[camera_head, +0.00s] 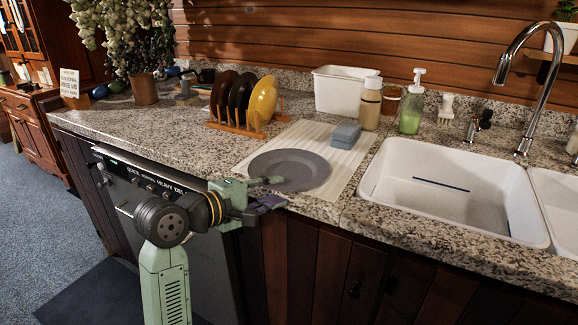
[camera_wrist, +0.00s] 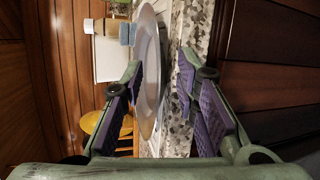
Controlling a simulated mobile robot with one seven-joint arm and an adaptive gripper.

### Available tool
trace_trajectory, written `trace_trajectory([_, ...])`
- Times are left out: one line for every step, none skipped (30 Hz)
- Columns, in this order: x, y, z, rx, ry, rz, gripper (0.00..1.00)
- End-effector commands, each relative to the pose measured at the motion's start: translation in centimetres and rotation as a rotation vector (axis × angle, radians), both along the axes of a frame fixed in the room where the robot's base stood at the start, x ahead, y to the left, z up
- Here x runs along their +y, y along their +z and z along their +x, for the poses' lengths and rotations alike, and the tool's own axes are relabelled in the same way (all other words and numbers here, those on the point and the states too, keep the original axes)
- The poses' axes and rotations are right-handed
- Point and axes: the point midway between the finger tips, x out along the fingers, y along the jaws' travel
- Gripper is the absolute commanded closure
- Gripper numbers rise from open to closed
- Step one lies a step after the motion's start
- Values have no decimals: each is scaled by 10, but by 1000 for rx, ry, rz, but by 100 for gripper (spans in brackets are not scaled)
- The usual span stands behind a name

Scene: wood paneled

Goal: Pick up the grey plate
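The grey plate (camera_head: 302,167) lies on a pale ribbed mat at the front of the counter. My gripper (camera_head: 270,191) is at the plate's near left edge. One finger is above the rim and the purple-padded other finger is lower, by the counter's front edge. In the wrist view, which is turned sideways, the plate (camera_wrist: 150,50) shows nearly edge-on between the open fingers (camera_wrist: 161,66). The left finger is close to the plate; whether it touches cannot be told. A gap shows between the plate and the right finger. The plate is not gripped.
The pale mat (camera_head: 349,165) also bears a grey-blue sponge (camera_head: 345,135). Behind stand a wooden rack (camera_head: 237,129) with brown, black and yellow plates, a white bin (camera_head: 338,90) and soap bottles (camera_head: 411,105). A white sink (camera_head: 450,190) is at right. The granite counter edge (camera_head: 325,210) is beside my gripper.

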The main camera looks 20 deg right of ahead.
Motion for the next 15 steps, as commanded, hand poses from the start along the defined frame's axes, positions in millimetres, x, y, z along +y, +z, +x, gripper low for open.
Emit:
trace_trajectory([-2, 0, 0, 1, -1, -1, 72])
trace_trajectory([-2, -1, 1, 0, -1, 0, 72])
trace_trajectory([-2, -1, 1, 0, 0, -1, 72])
trace_trajectory([-2, -1, 1, 0, 0, -1, 72])
trace_trajectory([-2, -1, 1, 0, 0, -1, 72])
trace_trajectory([-2, -1, 1, 0, 0, 0, 72])
trace_trajectory([-2, -1, 1, 0, 0, 0, 73])
trace_trajectory([-2, -1, 1, 0, 0, 0, 75])
trace_trajectory([-2, -1, 1, 0, 0, 0, 77])
trace_trajectory([-2, -1, 0, 0, 0, 0, 79])
trace_trajectory([-2, -1, 1, 0, 0, 0, 81])
trace_trajectory([-2, -1, 1, 0, 0, 0, 84])
trace_trajectory([-2, -1, 0, 0, 0, 0, 86])
trace_trajectory([-2, -1, 0, 0, 0, 0, 88])
trace_trajectory([-1, -1, 1, 0, 0, 0, 91])
